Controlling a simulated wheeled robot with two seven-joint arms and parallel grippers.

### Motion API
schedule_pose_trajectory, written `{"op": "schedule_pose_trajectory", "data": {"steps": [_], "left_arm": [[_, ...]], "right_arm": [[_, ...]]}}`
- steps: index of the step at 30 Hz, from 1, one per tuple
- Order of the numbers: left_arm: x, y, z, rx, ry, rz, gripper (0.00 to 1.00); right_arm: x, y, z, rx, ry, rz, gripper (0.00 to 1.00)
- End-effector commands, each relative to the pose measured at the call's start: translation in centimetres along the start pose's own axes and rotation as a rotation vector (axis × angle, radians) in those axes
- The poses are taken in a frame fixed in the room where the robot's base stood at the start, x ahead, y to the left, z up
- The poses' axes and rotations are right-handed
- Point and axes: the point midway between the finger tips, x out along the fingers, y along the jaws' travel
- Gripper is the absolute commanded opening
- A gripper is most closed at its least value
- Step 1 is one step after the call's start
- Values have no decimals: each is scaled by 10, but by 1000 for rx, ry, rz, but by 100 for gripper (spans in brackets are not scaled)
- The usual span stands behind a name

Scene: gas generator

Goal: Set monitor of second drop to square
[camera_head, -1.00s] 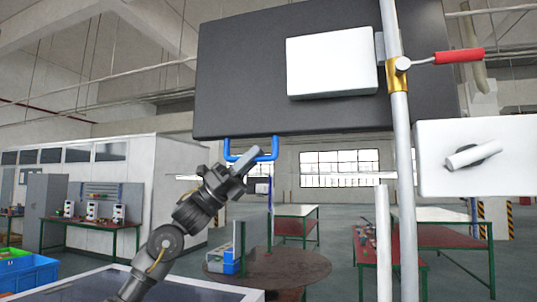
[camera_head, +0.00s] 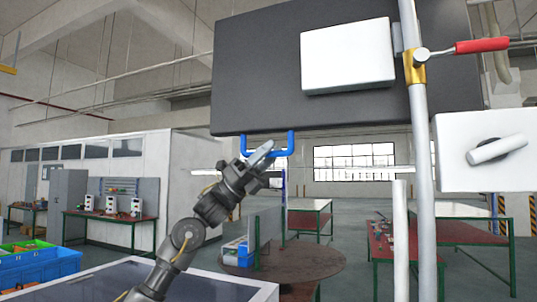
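A large dark flat panel (camera_head: 260,80), which looks like the monitor, hangs in the upper middle, slightly tilted in the picture. A blue U-shaped handle (camera_head: 291,143) sticks down from its lower edge. My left gripper (camera_head: 262,153) comes up from the lower left, and its fingers are at the lower bar of the handle, overlapping it in view. Whether the fingers are closed on the bar cannot be made out. My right gripper is not in view. I cannot tell which thing the task calls second drop or square.
A white box (camera_head: 346,56) sits in front of the panel. A grey pole (camera_head: 422,180) with a red-handled lever (camera_head: 481,46) stands to the right. Beside it is a white box with a knob (camera_head: 487,152). A round brown table (camera_head: 310,264), workbenches and blue crates (camera_head: 40,266) stand behind.

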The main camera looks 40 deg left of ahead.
Motion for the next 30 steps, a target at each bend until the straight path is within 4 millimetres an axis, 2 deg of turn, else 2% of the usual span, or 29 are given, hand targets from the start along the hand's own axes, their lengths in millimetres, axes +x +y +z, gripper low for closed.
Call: {"op": "schedule_pose_trajectory", "data": {"steps": [5, 12, 18, 23, 30], "left_arm": [[-15, 2, -3, 0, 1, 1, 36], [-64, 4, -5, 1, 0, 4, 36], [-95, 3, -4, 0, 0, 2, 36], [-106, 2, -2, -1, 0, 1, 36], [-108, 2, 0, -1, 0, 0, 36]], "right_arm": [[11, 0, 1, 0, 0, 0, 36], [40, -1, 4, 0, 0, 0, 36], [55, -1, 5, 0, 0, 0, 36], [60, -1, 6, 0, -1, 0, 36], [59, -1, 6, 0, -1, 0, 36]]}}
